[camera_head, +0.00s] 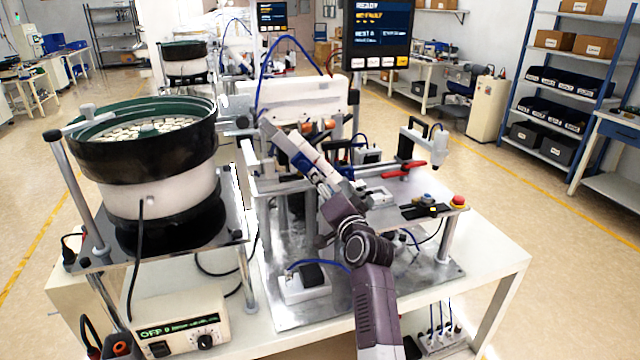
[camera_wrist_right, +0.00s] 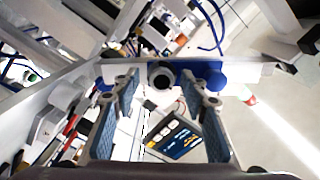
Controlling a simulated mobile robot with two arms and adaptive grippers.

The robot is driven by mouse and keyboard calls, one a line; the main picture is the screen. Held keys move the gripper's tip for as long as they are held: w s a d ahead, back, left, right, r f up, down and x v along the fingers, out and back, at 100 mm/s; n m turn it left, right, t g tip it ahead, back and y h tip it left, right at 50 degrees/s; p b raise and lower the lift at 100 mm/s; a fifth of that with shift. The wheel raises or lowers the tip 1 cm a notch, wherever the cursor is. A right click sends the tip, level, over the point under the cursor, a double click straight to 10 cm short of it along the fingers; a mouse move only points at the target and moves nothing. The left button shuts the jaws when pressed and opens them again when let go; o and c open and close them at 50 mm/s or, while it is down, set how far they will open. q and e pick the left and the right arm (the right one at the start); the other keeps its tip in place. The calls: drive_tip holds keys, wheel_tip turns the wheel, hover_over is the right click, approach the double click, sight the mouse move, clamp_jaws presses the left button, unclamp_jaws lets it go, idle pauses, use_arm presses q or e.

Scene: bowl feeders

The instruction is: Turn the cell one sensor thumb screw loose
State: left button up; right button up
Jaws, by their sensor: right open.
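In the right wrist view my right gripper (camera_wrist_right: 166,95) is open, with a blue-padded finger on each side. A dark round knob (camera_wrist_right: 160,75) shows between the fingertips, in front of a pale bar with blue parts. It may be the sensor thumb screw, but the view does not make this certain. I cannot tell whether the fingers touch it; they are not closed on it. In the head view my right arm reaches from the bottom up and left over the cell's metal plate (camera_head: 440,262). The thumb screw cannot be picked out there. My left gripper is not in view.
A bowl feeder (camera_head: 150,185) full of small parts stands left of the cell. Its control box (camera_head: 165,325) sits in front. A display (camera_head: 378,35) hangs behind the cell. A red lever (camera_head: 405,169) and red button (camera_head: 458,201) lie right of my arm.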

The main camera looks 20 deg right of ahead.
drive_tip(key=shift+s+r, duration=0.2)
drive_tip(key=shift+s, duration=0.2)
drive_tip(key=c, duration=0.5)
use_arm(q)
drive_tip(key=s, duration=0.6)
use_arm(e)
drive_tip(key=shift+c, duration=2.6)
clamp_jaws()
use_arm(q)
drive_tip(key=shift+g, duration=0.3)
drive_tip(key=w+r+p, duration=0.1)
drive_tip(key=p, duration=0.1)
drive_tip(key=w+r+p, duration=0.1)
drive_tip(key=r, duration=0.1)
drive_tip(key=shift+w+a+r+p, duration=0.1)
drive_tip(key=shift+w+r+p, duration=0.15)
drive_tip(key=shift+p, duration=0.1)
use_arm(e)
drive_tip(key=n, duration=1.6)
drive_tip(key=shift+r, duration=0.1)
